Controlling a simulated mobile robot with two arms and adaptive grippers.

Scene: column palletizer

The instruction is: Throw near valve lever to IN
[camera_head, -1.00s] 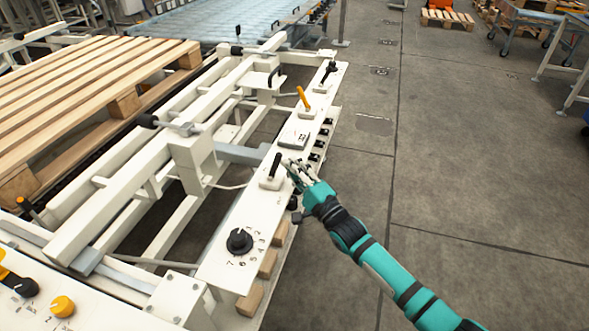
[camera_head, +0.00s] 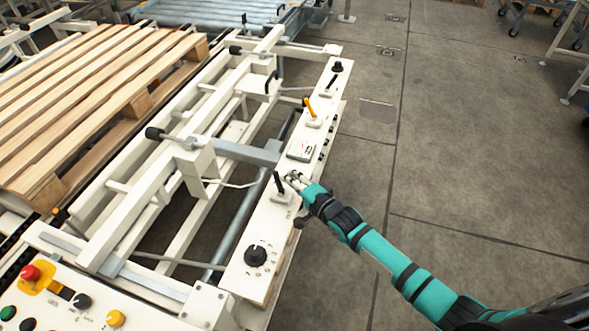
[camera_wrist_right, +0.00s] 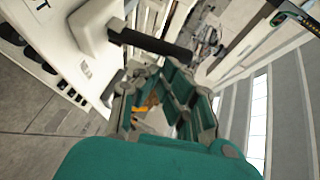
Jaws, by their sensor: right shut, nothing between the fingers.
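The near valve lever (camera_head: 278,183) is a black handle on a white base on the long white control rail. It leans up and to the left in the head view, much like the yellow lever. My right gripper (camera_head: 292,177) is shut and empty, just right of the lever's handle. In the right wrist view the black lever (camera_wrist_right: 152,43) crosses above my right gripper's fingers (camera_wrist_right: 165,85), with a small gap seeming to lie between them. Exact contact is hard to judge. My left gripper is not in view.
Farther along the rail are a small panel (camera_head: 301,150), a yellow lever (camera_head: 311,108) and another black lever (camera_head: 329,83). A black numbered knob (camera_head: 255,256) is nearer. A wooden pallet (camera_head: 90,100) lies left. The floor right of the rail is open.

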